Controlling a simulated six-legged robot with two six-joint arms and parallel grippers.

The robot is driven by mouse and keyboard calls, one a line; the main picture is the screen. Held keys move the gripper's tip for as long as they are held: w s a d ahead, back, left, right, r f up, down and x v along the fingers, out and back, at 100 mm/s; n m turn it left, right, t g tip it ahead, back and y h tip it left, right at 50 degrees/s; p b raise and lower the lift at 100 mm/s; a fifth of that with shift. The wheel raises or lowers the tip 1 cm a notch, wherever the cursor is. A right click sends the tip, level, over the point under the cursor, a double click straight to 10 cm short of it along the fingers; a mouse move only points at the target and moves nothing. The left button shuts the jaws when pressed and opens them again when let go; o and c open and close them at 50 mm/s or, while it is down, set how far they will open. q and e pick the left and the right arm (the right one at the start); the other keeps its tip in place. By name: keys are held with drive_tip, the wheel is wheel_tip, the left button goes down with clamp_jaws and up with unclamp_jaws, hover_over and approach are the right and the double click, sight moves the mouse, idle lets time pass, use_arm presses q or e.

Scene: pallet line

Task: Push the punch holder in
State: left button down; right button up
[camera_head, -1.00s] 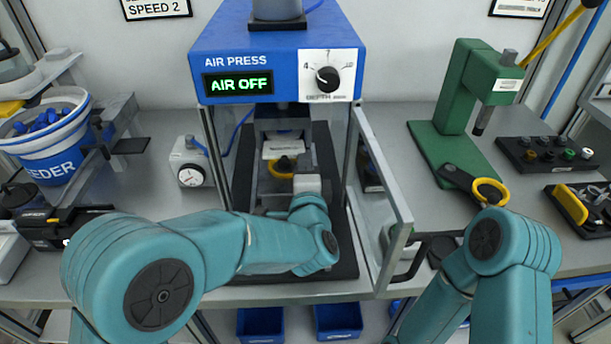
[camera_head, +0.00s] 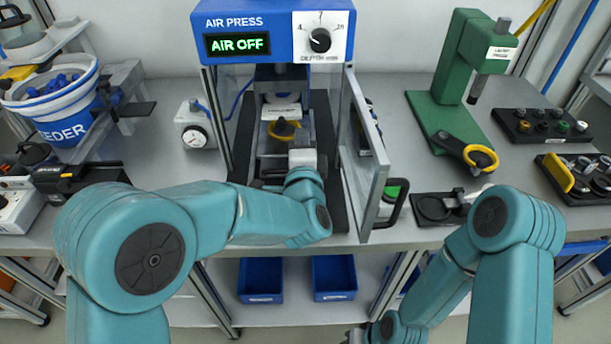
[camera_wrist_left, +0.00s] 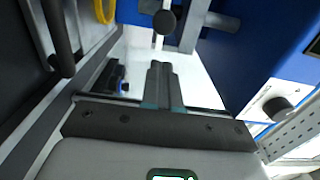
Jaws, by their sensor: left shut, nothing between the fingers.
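The air press (camera_head: 277,32) stands open in the middle of the head view, its display reading AIR OFF. Inside it is a dark part with a yellow ring (camera_head: 284,129), which looks like the punch holder. A pale metal block sits just behind it. My left gripper (camera_head: 302,160) is inside the press, in front and slightly right of the ring; its fingertips are hard to see there. In the left wrist view its fingers (camera_wrist_left: 160,85) are shut and empty, and a yellow ring shows at the top left (camera_wrist_left: 104,10). My right gripper (camera_head: 355,336) is low at the bottom edge, mostly cut off.
The press's framed door (camera_head: 376,195) stands open on the right, close to my left wrist. A green lever press (camera_head: 458,85) stands right. Blue bins (camera_head: 261,279) are below the table.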

use_arm(q)
drive_tip(key=s, duration=0.8)
drive_tip(key=shift+s+a+f+b, duration=0.15)
drive_tip(key=shift+s+f+b, duration=0.05)
drive_tip(key=shift+s+b, duration=0.15)
